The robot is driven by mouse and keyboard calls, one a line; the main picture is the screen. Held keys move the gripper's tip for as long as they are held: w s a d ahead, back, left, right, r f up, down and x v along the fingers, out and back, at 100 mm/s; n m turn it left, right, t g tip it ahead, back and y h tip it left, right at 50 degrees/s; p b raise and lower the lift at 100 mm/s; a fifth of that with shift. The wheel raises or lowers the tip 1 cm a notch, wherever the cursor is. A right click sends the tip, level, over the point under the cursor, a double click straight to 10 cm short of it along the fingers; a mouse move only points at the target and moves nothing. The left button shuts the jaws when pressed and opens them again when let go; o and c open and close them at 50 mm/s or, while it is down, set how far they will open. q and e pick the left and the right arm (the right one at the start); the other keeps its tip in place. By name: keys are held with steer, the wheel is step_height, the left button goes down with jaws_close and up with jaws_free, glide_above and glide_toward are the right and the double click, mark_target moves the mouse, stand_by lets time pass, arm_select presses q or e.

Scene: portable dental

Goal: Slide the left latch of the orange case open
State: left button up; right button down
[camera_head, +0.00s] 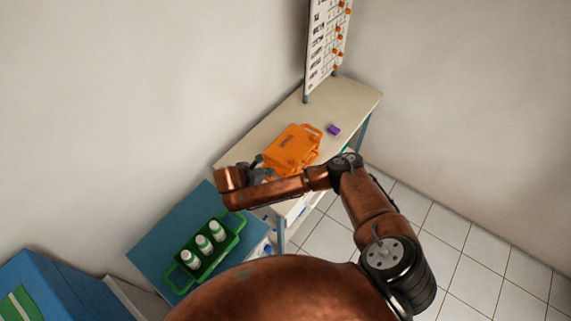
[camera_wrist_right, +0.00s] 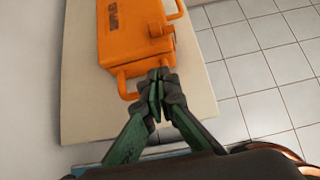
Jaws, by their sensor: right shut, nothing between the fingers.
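The orange case (camera_head: 292,147) lies closed on the pale bench top. In the right wrist view the case (camera_wrist_right: 128,38) shows dark lettering on its lid, a handle at its near end and small raised orange parts along its right side. I cannot tell for certain which part is the left latch. My right gripper (camera_wrist_right: 158,84) is shut and empty, its fingertips at the near right corner of the case. I cannot tell whether they touch it. In the head view the right gripper (camera_head: 262,171) is partly hidden by its own wrist. My left gripper is out of view.
A purple block (camera_head: 333,130) lies beyond the case on the bench (camera_head: 352,98). A board with orange pieces (camera_head: 328,45) stands at the back. A green carrier (camera_head: 236,226) with white bottles sits on a lower blue surface. A wall borders the bench on the left.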

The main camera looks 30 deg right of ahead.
mark_target(292, 159)
steer(key=shift+f, duration=0.1)
steer(key=p+x, duration=0.1)
steer(key=x, duration=0.9)
steer(key=shift+w+d+p, duration=0.2)
steer(key=shift+w+d, duration=0.05)
steer(key=shift+d, duration=0.35)
steer(key=shift+w+d+p, duration=0.2)
steer(key=shift+w+d, duration=0.05)
steer(key=shift+d, duration=0.3)
steer(key=shift+w+d, duration=0.3)
steer(key=shift+d, duration=0.3)
steer(key=shift+d, duration=0.1)
steer(key=d, duration=0.1)
steer(key=w+d, duration=0.1)
steer(key=d, duration=0.1)
steer(key=shift+w, duration=0.1)
